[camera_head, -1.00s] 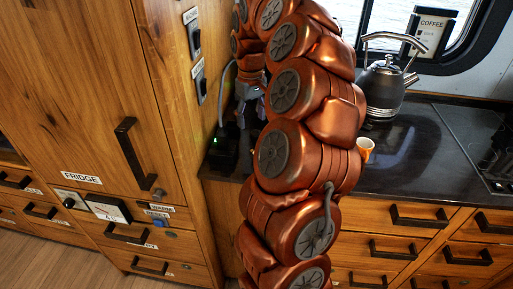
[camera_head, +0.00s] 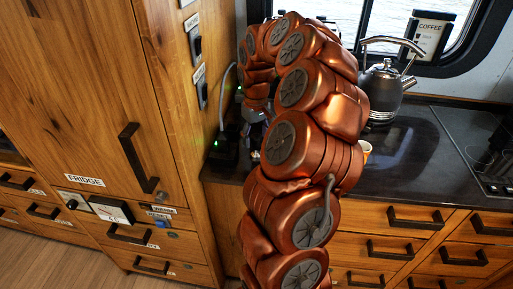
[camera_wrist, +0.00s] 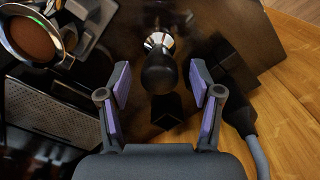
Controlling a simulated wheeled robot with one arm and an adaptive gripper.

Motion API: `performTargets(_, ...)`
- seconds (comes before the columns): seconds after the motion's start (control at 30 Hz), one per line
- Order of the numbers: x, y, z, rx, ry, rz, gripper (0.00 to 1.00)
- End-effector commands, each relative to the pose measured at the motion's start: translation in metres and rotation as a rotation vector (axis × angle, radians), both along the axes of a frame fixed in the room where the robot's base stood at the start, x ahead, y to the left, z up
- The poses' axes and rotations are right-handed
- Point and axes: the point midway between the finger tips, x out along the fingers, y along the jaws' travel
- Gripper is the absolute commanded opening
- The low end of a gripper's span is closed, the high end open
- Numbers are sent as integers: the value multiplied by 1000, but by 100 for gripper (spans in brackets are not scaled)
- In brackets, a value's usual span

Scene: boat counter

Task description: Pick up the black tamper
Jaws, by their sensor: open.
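The black tamper (camera_wrist: 159,72) shows in the wrist view, with a rounded black handle toward the camera and a shiny metal part beyond it. It appears to stand on the dark counter (camera_wrist: 205,20). My gripper (camera_wrist: 160,88) is open, with one purple-padded finger on each side of the tamper's handle in the picture. The fingers look apart from the handle, and I cannot tell how far below them it is. In the head view my copper-coloured arm hides the tamper and most of my gripper.
A black plug with a cable (camera_wrist: 240,118) is at right. A kettle (camera_head: 382,92) and an orange cup (camera_head: 366,151) stand right of my arm.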

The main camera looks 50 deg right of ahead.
Motion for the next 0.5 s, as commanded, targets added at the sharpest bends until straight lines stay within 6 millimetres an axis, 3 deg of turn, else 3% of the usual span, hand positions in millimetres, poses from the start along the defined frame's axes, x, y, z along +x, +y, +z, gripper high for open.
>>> performTargets(0.13, -1, 0, -15, 3, 4, -1, 65)
performTargets(0.37, 0, 0, -17, 0, 0, -1, 65)
performTargets(0.5, 0, 0, -17, 0, 0, -1, 52)
